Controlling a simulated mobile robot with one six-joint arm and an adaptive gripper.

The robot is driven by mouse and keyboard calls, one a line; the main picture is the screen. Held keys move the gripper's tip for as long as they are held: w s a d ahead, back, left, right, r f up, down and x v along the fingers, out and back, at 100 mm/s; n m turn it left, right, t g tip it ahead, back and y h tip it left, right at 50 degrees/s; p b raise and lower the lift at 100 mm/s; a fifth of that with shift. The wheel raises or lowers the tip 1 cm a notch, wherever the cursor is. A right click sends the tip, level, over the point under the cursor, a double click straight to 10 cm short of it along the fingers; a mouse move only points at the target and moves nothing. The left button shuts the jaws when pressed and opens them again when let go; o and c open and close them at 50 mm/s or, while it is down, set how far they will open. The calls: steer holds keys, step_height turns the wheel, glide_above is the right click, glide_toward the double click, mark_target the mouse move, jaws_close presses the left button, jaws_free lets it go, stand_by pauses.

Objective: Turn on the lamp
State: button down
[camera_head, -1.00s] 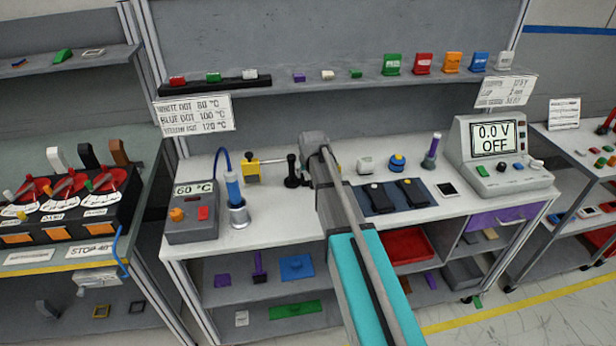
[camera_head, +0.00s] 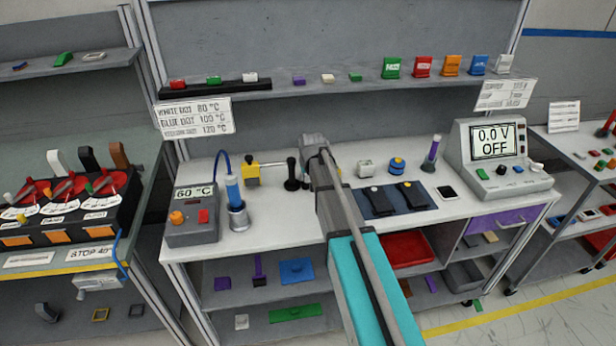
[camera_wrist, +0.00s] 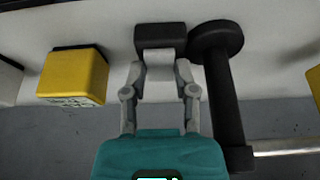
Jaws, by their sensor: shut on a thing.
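My gripper (camera_wrist: 160,66) is over the white bench (camera_head: 270,225). Its grey fingers are closed in the wrist view, shut on what looks like a small dark block (camera_wrist: 160,38). In the head view my arm hides the fingertips and that block. A black post with a round disc end (camera_wrist: 216,40) stands just right of the fingers in the wrist view, apart from them. The black post (camera_head: 292,174) shows left of my gripper in the head view. A yellow block (camera_wrist: 73,76) lies farther left. I cannot tell which thing is the lamp.
A grey box reading 60 °C (camera_head: 192,222) and a blue cylinder in a metal cup (camera_head: 237,212) stand at the left. A 0.0 V OFF meter (camera_head: 490,143) stands at the right.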

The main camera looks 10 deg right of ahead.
steer(key=shift+w+r+g+p, duration=0.1)
steer(key=shift+w+g+p, duration=0.2)
steer(key=shift+g, duration=0.55)
steer(key=shift+w+g+p, duration=0.15)
steer(key=shift+g+p, duration=0.2)
steer(key=shift+g, duration=1)
steer(key=shift+s, duration=0.1)
steer(key=shift+c, duration=2)
jaws_free()
